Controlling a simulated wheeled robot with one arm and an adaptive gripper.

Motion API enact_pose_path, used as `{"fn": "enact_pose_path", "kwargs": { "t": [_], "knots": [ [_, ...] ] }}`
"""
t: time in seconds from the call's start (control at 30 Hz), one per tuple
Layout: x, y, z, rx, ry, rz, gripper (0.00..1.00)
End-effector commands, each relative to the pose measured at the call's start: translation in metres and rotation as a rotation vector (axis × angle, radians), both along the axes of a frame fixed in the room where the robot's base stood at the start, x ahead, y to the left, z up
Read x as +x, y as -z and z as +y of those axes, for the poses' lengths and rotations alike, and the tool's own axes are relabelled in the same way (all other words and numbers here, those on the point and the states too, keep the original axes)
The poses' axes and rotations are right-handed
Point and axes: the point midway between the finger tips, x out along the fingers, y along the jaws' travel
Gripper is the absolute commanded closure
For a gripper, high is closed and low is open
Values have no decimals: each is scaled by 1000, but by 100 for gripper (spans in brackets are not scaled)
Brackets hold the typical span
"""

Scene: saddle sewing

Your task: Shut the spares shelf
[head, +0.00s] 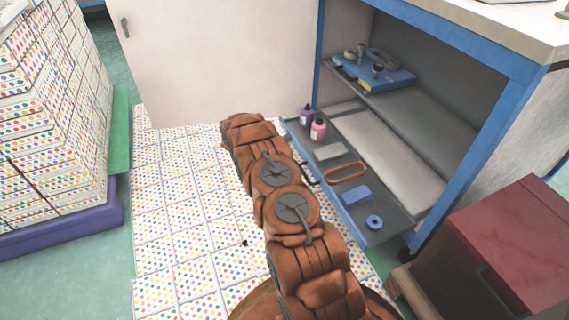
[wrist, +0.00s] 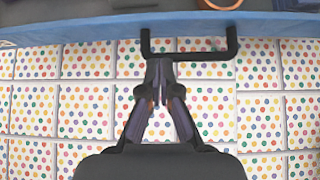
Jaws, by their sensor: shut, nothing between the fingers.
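The spares shelf (head: 388,218) is a grey pull-out tray with a blue front edge, low in the blue-framed cabinet. It sticks out of the cabinet front with small items on it. In the wrist view, its blue front (wrist: 75,32) runs across the top and carries a black bar handle (wrist: 205,56). My gripper (wrist: 159,66) is shut and empty, its fingertips at the left part of the handle bar. I cannot tell whether they touch it. In the head view my arm hides the gripper and most of the handle.
On the shelf are a purple bottle (head: 306,116), a pink bottle (head: 318,130), an orange ring (head: 347,173), a blue block (head: 355,194) and a blue ring (head: 374,222). A red box (head: 510,225) stands at right.

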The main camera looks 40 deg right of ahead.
Motion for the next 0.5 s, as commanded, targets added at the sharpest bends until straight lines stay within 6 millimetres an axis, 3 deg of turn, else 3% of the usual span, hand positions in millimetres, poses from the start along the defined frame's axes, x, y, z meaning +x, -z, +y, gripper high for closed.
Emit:
{"fn": "enact_pose_path", "kwargs": {
  "t": [0.1, 0.3, 0.5],
  "knots": [
    [-5, 18, -14, 1, 1, -1, 100],
    [-14, 17, -39, 1, 1, -2, 100],
    [-17, 15, -49, 1, -1, 0, 100]
  ]
}}
